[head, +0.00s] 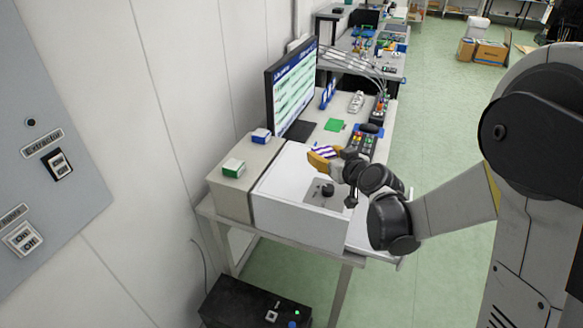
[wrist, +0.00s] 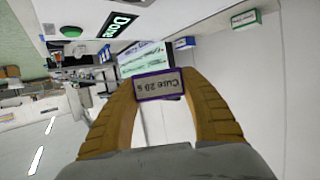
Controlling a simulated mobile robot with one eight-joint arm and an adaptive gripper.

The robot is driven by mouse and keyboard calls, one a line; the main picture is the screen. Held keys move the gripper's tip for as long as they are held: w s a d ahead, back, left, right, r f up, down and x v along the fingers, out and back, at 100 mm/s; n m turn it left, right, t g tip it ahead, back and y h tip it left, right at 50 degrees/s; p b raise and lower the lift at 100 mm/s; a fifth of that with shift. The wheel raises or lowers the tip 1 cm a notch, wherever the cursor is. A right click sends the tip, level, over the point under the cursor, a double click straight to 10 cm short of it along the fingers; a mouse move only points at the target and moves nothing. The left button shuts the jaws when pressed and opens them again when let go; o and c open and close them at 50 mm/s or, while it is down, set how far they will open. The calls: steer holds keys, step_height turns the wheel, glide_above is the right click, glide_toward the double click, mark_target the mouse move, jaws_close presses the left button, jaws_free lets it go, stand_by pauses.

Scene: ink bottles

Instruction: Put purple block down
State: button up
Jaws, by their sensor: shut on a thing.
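The purple block (wrist: 165,85) has a grey label that reads "Cure 20 s" upside down in the wrist view. My gripper (wrist: 165,84) has yellow-brown fingers and is shut on it, one finger on each side. In the head view my gripper (head: 322,157) holds the block, a small purple and white patch (head: 325,151), above the far part of the white box (head: 305,215). The fingers hide part of the block there. I see no surface touching the block.
A green-and-white block (head: 233,167) and a blue-and-white block (head: 261,135) rest on the beige unit at the left. A black knob (head: 328,190) sits on the white box's top.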

steer(key=shift+w+a+r, duration=0.15)
steer(key=shift+a+r, duration=0.05)
steer(key=shift+a, duration=0.15)
steer(key=b, duration=0.4)
glide_above(282, 186)
step_height(282, 186, down, 7)
steer(key=shift+r, duration=0.2)
steer(key=shift+f, duration=0.1)
step_height(282, 186, down, 4)
steer(key=b, duration=0.2)
steer(key=shift+b, duration=0.3)
steer(key=o, duration=1.3)
